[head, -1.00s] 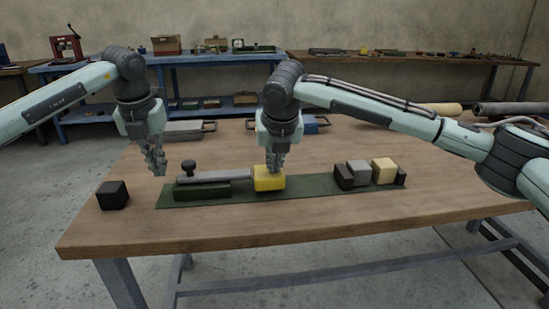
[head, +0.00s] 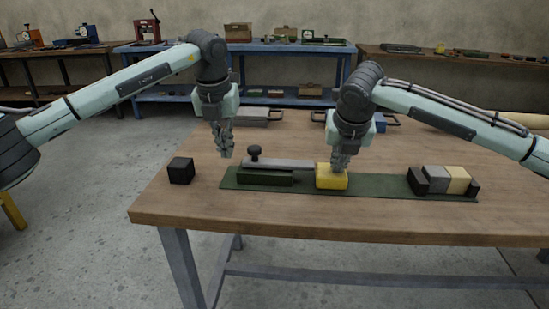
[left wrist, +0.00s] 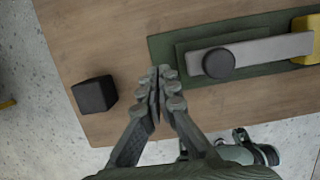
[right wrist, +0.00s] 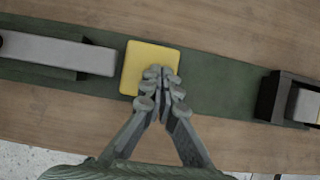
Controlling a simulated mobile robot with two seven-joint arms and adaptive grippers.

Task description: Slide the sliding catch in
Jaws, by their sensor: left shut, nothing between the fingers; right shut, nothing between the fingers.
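The sliding catch is a grey flat bar (head: 290,164) with a black round knob (head: 255,152) at its left end, lying on a dark green block (head: 265,178). The bar points right toward a yellow block (head: 331,181); the right wrist view shows a narrow gap between the bar's end (right wrist: 105,62) and the yellow block (right wrist: 140,60). My left gripper (head: 226,153) is shut and empty, left of the knob and apart from it. My right gripper (head: 340,166) is shut and empty, with its fingertips at the yellow block's top; I cannot tell whether they touch.
A green mat (head: 385,188) lies under these parts. At its right end stand a grey block (head: 436,181) and a cream block (head: 458,180) between dark end pieces. A black cube (head: 181,170) sits left of the mat. The front of the wooden table (head: 300,218) is clear.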

